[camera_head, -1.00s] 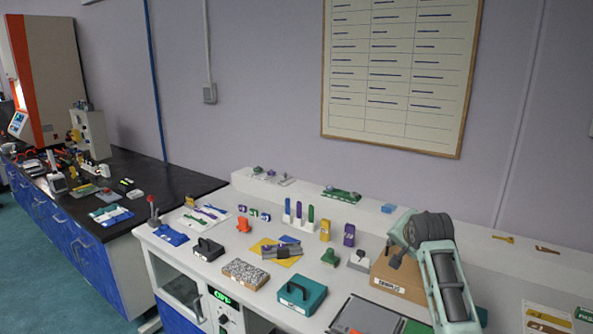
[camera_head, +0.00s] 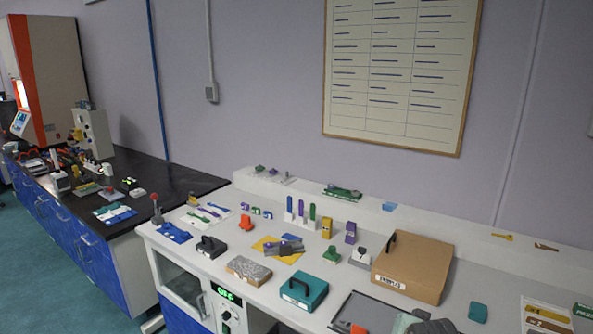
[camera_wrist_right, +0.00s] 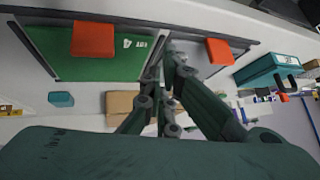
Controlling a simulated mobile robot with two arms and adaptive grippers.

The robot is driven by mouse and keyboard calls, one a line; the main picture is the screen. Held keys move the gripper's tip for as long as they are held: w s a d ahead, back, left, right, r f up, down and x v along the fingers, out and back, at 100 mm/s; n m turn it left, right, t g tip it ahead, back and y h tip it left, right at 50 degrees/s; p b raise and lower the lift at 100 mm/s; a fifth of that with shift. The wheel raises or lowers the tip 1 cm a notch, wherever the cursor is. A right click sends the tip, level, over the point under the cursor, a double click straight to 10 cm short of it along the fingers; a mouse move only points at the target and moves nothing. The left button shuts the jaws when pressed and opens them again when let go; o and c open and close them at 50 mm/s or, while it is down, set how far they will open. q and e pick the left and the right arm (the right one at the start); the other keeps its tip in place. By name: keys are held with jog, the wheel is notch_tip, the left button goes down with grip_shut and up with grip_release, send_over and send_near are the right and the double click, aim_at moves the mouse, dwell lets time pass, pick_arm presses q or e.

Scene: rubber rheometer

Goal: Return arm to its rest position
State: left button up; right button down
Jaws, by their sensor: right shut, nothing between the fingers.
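My right gripper (camera_wrist_right: 162,75) shows in the right wrist view. Its dark green fingers are drawn together with nothing between them. The fingers lie in front of a green panel (camera_wrist_right: 75,55) and a grey tray area of the bench, and they appear apart from both. In the head view only a dark grey part of my right arm (camera_head: 420,324) shows at the bottom edge. My right gripper is hidden or out of frame there. My left gripper is in neither view.
A cardboard box (camera_head: 425,268) and a teal case (camera_head: 304,290) stand on the white bench (camera_head: 220,267). A grey tray (camera_head: 367,311) with an orange block (camera_head: 358,329) lies at the front. Several small coloured parts fill the bench's left half. A black-topped bench (camera_head: 140,172) is at left.

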jog(key=s+a+f+n+g, duration=0.1)
jog(key=s+a+f+n, duration=0.1)
jog(key=s, duration=1)
jog(key=s+a+f+n+g+y, duration=0.1)
jog(key=s+f+n+g, duration=0.15)
jog(key=s, duration=0.95)
jog(key=s+a+f+n+g, duration=0.1)
jog(key=s+a+f+n, duration=0.15)
jog(key=s, duration=0.95)
notch_tip(320, 180, down, 24)
jog(key=s+g, duration=0.1)
jog(key=s+d+f, duration=0.1)
jog(key=s+f, duration=0.8)
jog(key=s+d+f+g, duration=0.1)
jog(key=s+d+f, duration=0.1)
jog(key=s+f, duration=0.6)
jog(key=shift+s+d+f, duration=0.3)
jog(key=shift+s+f, duration=0.05)
jog(key=shift+f, duration=0.2)
jog(key=shift+g, duration=0.25)
